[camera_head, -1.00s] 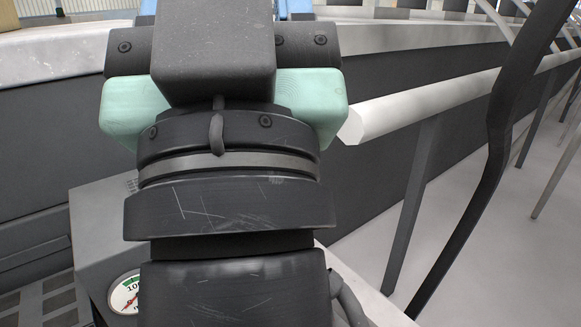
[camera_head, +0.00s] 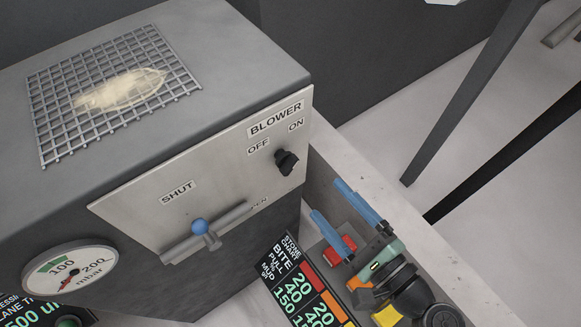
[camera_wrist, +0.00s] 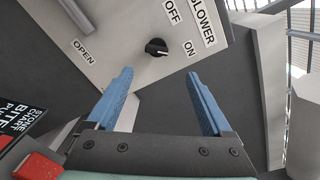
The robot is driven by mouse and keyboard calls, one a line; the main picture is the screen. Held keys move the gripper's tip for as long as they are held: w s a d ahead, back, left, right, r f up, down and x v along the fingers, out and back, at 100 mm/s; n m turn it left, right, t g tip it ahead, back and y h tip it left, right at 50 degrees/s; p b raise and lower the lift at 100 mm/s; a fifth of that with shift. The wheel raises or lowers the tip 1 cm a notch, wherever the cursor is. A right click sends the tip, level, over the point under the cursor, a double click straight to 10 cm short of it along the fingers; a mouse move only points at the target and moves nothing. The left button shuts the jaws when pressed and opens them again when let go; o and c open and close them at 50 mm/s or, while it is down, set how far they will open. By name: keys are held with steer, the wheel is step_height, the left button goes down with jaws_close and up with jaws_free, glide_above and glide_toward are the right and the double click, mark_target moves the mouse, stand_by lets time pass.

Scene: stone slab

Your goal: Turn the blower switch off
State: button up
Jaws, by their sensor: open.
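The blower switch is a black knob (camera_head: 287,161) on a pale panel (camera_head: 150,215), below a BLOWER label with OFF to its left and ON to its right. It also shows in the wrist view (camera_wrist: 156,47), where a light mark on it seems to face the ON label. My gripper (camera_head: 326,197) is open and empty, its blue fingers apart, below and right of the knob in the head view. In the wrist view my gripper (camera_wrist: 158,75) has the knob ahead, between the lines of its fingers. The fingers do not appear to touch it.
A lever with a blue ball (camera_head: 199,227) is on the same panel, between SHUT and a partly hidden OPEN label. A mbar gauge (camera_head: 70,270) is at left. A wire grille (camera_head: 55,130) tops the grey box. A STONE CHART board (camera_head: 300,290) stands below. A pale ledge (camera_head: 400,215) runs at right.

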mark_target(292, 169)
steer(key=shift+m+t, duration=0.3)
steer(key=shift+m, duration=0.2)
steer(key=x, duration=1.1)
steer(key=shift+s+a+f+p, duration=0.1)
steer(key=shift+a+f+p, duration=0.2)
steer(key=shift+a, duration=0.25)
jaws_close()
